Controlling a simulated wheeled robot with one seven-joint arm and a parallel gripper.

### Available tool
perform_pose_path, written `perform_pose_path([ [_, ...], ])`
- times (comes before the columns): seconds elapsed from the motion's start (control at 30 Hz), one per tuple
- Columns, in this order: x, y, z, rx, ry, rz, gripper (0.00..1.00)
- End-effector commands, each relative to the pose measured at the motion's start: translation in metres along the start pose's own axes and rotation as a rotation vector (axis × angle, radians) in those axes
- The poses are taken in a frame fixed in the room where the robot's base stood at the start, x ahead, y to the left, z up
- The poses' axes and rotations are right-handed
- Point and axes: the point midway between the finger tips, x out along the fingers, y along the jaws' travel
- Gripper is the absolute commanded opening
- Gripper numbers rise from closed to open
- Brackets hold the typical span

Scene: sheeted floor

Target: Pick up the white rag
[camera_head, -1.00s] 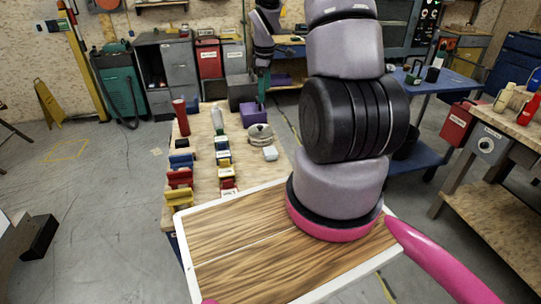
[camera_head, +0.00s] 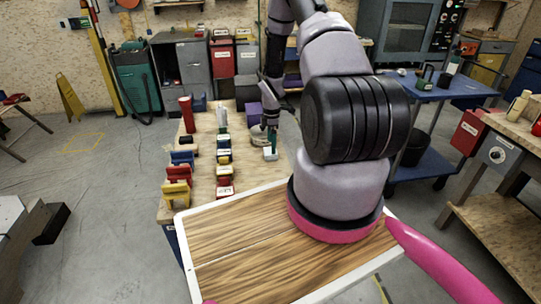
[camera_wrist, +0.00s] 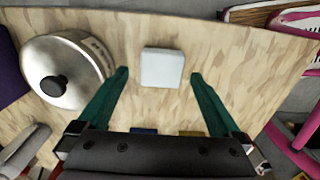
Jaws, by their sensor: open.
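The white rag (camera_wrist: 162,67) is a small pale folded block lying on the wooden table, in the upper middle of the wrist view. In the head view the rag (camera_head: 270,154) sits near the table's right edge. My gripper (camera_wrist: 160,78) is open, its two green fingers apart with the rag showing between and just beyond their tips. The gripper also shows in the head view (camera_head: 271,134), above the table right by the rag. Nothing is between the fingers' grip surfaces that I can see being held.
A metal pot (camera_wrist: 66,70) with a black knob stands close left of the rag in the wrist view. The wooden table (camera_head: 201,202) also holds a red cylinder (camera_head: 187,115), a white bottle (camera_head: 222,117) and rows of coloured items (camera_head: 178,180). A purple box (camera_wrist: 10,68) lies beyond the pot.

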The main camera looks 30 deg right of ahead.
Motion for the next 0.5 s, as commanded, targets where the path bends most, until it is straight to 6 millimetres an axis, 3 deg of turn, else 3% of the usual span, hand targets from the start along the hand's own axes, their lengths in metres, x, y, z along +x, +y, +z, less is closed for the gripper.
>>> perform_pose_path([
  [0.27,0.041,-0.003,-0.005,0.001,0.0,-0.002,1.0],
  [0.5,0.047,-0.002,-0.005,0.0,0.0,0.0,1.0],
])
